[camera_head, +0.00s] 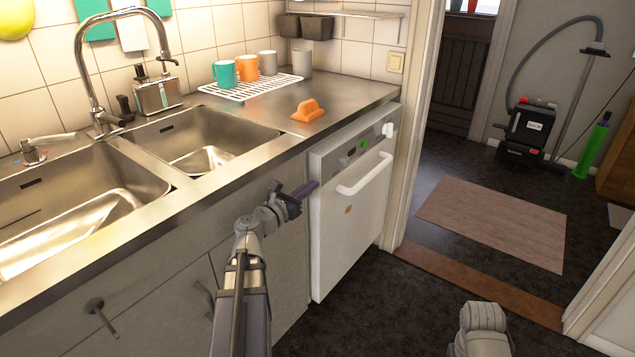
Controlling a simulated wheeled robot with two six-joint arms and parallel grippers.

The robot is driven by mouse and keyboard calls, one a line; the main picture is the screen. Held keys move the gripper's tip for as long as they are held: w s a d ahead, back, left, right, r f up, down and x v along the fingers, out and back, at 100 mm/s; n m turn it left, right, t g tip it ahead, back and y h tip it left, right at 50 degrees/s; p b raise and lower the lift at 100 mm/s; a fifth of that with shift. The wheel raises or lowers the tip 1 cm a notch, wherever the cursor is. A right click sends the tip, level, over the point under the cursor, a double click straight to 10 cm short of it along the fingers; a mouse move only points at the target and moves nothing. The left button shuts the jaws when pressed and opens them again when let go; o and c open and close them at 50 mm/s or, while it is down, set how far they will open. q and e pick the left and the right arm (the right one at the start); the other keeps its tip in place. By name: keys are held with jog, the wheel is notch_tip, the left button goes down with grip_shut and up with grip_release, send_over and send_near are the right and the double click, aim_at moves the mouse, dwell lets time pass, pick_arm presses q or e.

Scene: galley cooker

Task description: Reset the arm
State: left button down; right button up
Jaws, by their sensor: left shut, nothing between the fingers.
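My left arm comes up from the bottom of the view. Its gripper (304,190) is shut and empty, in front of the counter cabinets near the left edge of the white dishwasher (335,227). I cannot tell whether it touches the dishwasher. The dishwasher door is closed, with a white handle (365,175) across its upper front. Part of my right arm shows at the bottom right, but its gripper is not in view.
A steel counter holds a double sink (203,140), an orange object (308,111) and several cups on a white rack (251,88). To the right, a doorway opens onto dark floor with a brown rug (492,220) and a vacuum cleaner (531,130).

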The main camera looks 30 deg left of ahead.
pick_arm(q)
jog(key=shift+s, duration=0.2)
dwell(0.4)
jog(key=d+f+m+g+h, duration=0.3)
jog(key=d+f+m+g, duration=0.25)
jog(key=d+m, duration=0.55)
jog(key=d+f+m+g+h, duration=0.35)
jog(key=d+f+m, duration=0.3)
jog(key=d, duration=0.95)
jog(key=s+d+f+m+g+y, duration=0.3)
jog(key=s+d+f+m+g, duration=0.35)
jog(key=s+d+m, duration=0.35)
jog(key=s+f+m+g+y, duration=0.3)
jog(key=s+m+y, duration=0.45)
jog(key=m, duration=0.45)
notch_tip(320, 180, up, 32)
jog(key=h+p, duration=0.1)
jog(key=p, duration=3.1)
jog(key=shift+s+d+f+n, duration=0.25)
jog(key=shift+s+d+n, duration=0.1)
jog(key=shift+d, duration=0.05)
